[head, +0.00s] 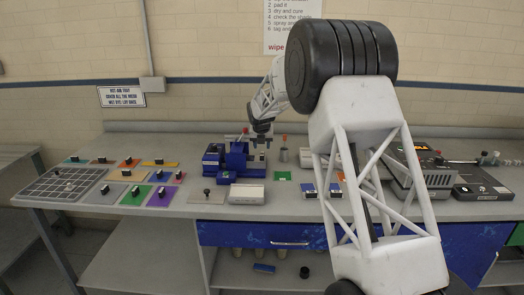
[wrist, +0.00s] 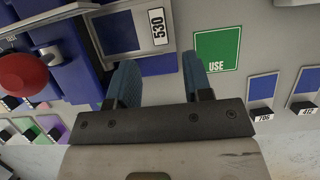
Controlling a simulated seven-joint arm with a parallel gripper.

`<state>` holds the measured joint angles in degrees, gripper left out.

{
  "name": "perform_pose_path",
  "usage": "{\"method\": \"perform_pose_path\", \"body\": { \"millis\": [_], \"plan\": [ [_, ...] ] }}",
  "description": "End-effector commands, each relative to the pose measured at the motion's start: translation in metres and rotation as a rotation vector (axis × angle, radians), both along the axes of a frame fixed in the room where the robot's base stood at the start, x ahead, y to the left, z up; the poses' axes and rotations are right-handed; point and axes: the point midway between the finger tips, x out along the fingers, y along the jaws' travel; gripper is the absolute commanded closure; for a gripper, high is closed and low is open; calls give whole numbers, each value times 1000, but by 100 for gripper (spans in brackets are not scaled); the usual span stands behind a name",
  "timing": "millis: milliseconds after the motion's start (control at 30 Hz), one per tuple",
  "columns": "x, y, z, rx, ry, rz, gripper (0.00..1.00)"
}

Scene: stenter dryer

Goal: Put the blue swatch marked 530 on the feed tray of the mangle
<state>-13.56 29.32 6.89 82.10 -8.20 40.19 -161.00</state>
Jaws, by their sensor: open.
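The blue swatch marked 530 (wrist: 115,33) shows in the wrist view, its white label (wrist: 158,27) at its right end. It lies flat on a grey tray-like plate edged in blue at the mangle, which looks like the feed tray. The mangle (head: 236,158) is the blue machine mid-bench in the head view; its red knob (wrist: 22,73) is at left in the wrist view. My gripper (head: 262,140) is above the mangle's right side. In the wrist view its fingers (wrist: 162,80) are open with nothing between them, just below the swatch. In the head view I cannot make out the swatch.
A green USE card (wrist: 217,50) lies right of the mangle. Swatches marked 706 (wrist: 263,88) and 412 (wrist: 306,82) lie further right. Several coloured swatches and a gridded grey tray (head: 40,190) are at the left. A grey machine (head: 425,165) stands at the right.

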Motion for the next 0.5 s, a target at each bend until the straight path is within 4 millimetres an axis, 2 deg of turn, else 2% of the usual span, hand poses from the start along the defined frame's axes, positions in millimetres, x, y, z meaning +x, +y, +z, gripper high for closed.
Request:
{"method": "perform_pose_path", "body": {
  "millis": [200, 500],
  "plan": [
    [-12, 0, 30, 0, -2, 0, 54],
    [-20, 0, 50, 0, -2, 0, 54]
  ]
}}
